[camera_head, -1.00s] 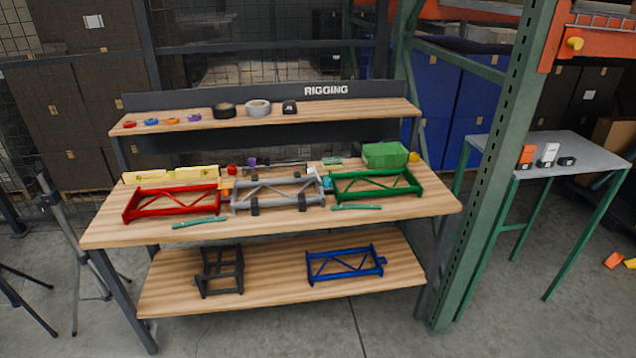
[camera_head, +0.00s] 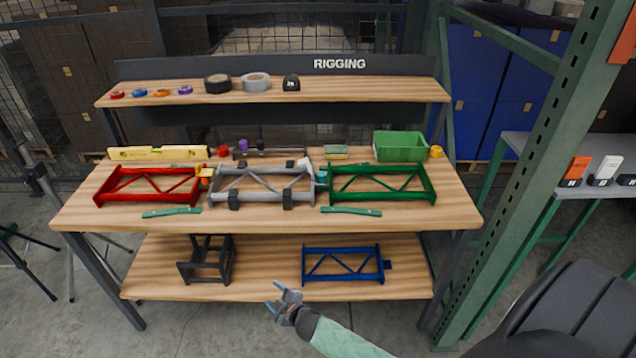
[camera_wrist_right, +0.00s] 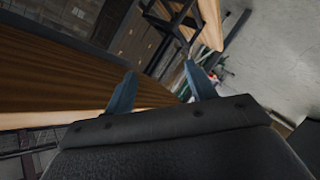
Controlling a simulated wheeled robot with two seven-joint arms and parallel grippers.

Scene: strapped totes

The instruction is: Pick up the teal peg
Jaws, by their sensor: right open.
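A small teal piece (camera_head: 321,178), which looks like the teal peg, is on the workbench top between the grey frame (camera_head: 232,186) and the green frame (camera_head: 383,199). It is partly hidden, and I cannot tell its full shape or whether it is seated in a frame. My right gripper (camera_head: 277,294) is open and empty, low in front of the bench near the lower shelf, well away from the teal piece. In the right wrist view its two blue fingers (camera_wrist_right: 160,78) are apart with nothing between them. My left gripper is not in view.
A red frame (camera_head: 146,199), two green-teal strips (camera_head: 172,212), a yellow level (camera_head: 157,153) and a green bin (camera_head: 400,146) are on the bench top (camera_head: 270,222). The lower shelf holds a black frame and a blue frame (camera_head: 343,264). A green rack post (camera_head: 520,170) stands at right.

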